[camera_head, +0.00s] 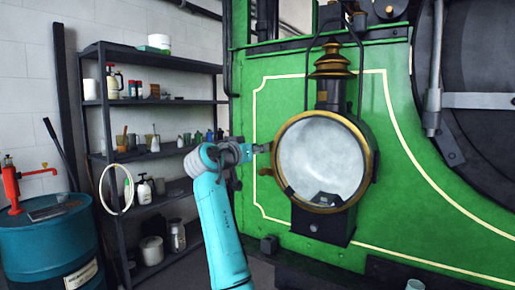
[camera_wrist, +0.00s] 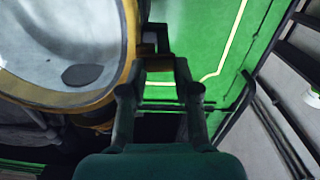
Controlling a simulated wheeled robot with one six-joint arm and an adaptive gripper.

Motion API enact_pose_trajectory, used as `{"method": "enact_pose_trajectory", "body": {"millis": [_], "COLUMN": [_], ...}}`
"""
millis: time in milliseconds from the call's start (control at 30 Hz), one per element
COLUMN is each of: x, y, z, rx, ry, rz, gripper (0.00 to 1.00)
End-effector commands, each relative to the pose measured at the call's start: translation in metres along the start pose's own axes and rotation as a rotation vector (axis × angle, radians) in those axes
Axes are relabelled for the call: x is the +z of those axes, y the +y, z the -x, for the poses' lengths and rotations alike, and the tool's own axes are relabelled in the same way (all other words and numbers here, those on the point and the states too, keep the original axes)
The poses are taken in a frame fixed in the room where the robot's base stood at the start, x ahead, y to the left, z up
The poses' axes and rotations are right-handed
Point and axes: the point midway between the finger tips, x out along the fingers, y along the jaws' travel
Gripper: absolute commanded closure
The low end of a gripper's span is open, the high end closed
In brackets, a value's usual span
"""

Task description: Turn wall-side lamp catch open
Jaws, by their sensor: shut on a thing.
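The lamp (camera_head: 322,158) is a large round glass with a brass rim and a dark body, mounted on the green tram front. In the wrist view its glass and brass rim (camera_wrist: 128,70) fill the upper left. In the head view the catch (camera_head: 264,148) shows only partly at the rim's left edge. My gripper (camera_head: 252,149) reaches it from the left. In the wrist view my gripper's fingers (camera_wrist: 158,66) are shut on the catch; their exact contact is dark and partly hidden.
A dark shelf (camera_head: 155,102) with bottles and tins stands at the left against the white wall. A blue drum (camera_head: 50,245) with a red pump is at the lower left. The green panel left of the lamp is mostly clear.

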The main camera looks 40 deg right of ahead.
Motion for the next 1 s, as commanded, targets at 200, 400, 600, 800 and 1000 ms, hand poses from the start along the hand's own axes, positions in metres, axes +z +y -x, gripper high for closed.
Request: {"method": "enact_pose_trajectory", "body": {"millis": [200, 400, 600, 800, 1000], "x": [-0.0003, -0.0006, -0.0009, -0.001, -0.0011], "y": [-0.0009, -0.0017, -0.0026, -0.0035, -0.0043], "z": [0.0001, 0.0001, 0.0002, 0.0002, 0.0002], "rx": [0.0, 0.0, 0.0, 0.0, 0.0], "ry": [-0.001, -0.001, -0.001, -0.002, -0.002], "rz": [0.158, 0.347, 0.537, 0.727, 0.917], "gripper": [1.0, 1.0, 1.0, 1.0, 1.0]}}
